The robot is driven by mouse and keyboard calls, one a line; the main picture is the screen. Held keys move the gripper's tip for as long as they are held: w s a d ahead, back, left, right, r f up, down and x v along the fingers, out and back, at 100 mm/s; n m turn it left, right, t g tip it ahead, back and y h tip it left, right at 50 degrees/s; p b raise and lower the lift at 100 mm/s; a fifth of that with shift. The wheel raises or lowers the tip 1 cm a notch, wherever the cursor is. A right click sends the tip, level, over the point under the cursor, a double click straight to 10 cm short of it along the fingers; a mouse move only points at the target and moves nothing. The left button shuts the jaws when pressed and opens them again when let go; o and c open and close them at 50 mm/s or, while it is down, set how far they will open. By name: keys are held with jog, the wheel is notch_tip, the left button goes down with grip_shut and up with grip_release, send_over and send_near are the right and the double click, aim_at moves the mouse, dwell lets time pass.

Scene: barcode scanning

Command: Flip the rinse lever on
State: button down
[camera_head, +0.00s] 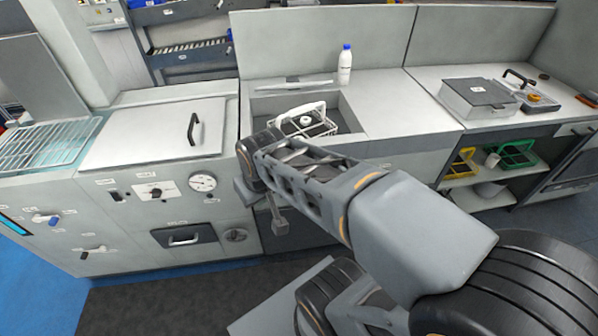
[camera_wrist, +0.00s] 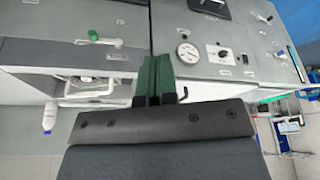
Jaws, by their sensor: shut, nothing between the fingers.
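A white lever with a green end (camera_wrist: 105,40) sticks out from the panel below the sink, left of my gripper in the wrist view. A small label (camera_wrist: 118,57) beside it is too small to read. This lever is hidden behind my arm in the head view. My gripper (camera_wrist: 157,60) is shut and empty, its dark green fingers together, apart from the lever and pointing toward the panel. Two other levers, one with a blue end (camera_head: 46,218) and one with a dark tip (camera_head: 93,251), sit on the far-left panel in the head view.
A round gauge (camera_head: 203,182) and a knob (camera_head: 154,192) are on the panel right of my gripper in the wrist view. The sink (camera_head: 351,116) holds a white rack (camera_head: 305,119). A white bottle with a blue cap (camera_head: 345,66) stands behind it.

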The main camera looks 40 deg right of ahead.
jog(key=w+d+f+m+b, duration=0.1)
jog(key=w+d+f+b, duration=0.1)
jog(key=d, duration=0.6)
jog(key=w+d+f+m+b, duration=0.2)
jog(key=w+d+f+b, duration=0.1)
jog(key=w+d, duration=0.4)
jog(key=w+d+f+m+b, duration=0.2)
jog(key=w+d, duration=0.3)
jog(key=d, duration=0.4)
jog(key=shift+d+f+b, duration=0.4)
jog(key=shift+f+b, duration=0.2)
jog(key=shift+f, duration=0.25)
jog(key=x, duration=1.2)
jog(key=shift+s+a+f+b, duration=0.15)
jog(key=shift+s+b, duration=0.05)
jog(key=shift+b, duration=0.15)
jog(key=shift+w+a+f, duration=0.1)
jog(key=shift+a+f, duration=0.15)
jog(key=shift+f, duration=0.6)
jog(key=shift+f, duration=0.1)
